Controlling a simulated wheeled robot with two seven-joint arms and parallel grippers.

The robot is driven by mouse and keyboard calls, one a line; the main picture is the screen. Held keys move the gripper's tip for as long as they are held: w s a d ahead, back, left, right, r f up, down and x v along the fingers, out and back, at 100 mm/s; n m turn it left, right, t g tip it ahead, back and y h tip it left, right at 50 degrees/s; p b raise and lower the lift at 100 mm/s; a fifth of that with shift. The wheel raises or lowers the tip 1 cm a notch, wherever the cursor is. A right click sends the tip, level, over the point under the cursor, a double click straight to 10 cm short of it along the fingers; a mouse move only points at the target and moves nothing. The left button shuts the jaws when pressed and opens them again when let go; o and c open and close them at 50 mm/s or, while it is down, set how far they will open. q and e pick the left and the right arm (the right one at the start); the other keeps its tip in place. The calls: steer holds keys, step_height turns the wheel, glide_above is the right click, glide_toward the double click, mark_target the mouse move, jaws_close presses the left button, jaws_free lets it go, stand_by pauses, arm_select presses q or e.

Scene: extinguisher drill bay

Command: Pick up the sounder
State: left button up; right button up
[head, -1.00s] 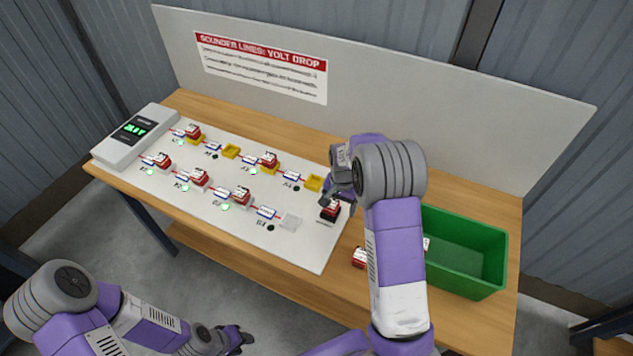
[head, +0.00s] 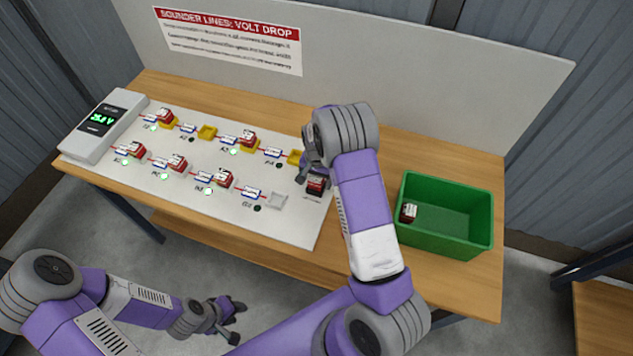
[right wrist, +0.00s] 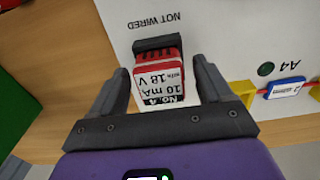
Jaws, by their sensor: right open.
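A red sounder with a white label reading No. 4, 10 mA with 18 V sits on a black base marked NOT WIRED, at the right end of the white board; it shows in the head view (head: 317,184) and the right wrist view (right wrist: 158,82). My right gripper (head: 308,172) is open at this sounder. In the right wrist view its fingers (right wrist: 163,88) stand apart on either side of the sounder, with gaps visible. My left gripper (head: 234,322) is open and empty, low in front of the table.
The white board (head: 250,215) carries several other red sounders, blue-and-white parts, yellow holders and green lamps. A meter (head: 104,122) stands at its left end. A green bin (head: 470,243) at the right holds a red sounder (head: 408,212). A grey panel rises behind.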

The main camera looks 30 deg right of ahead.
steer(key=c, duration=1.1)
steer(key=shift+r, duration=0.1)
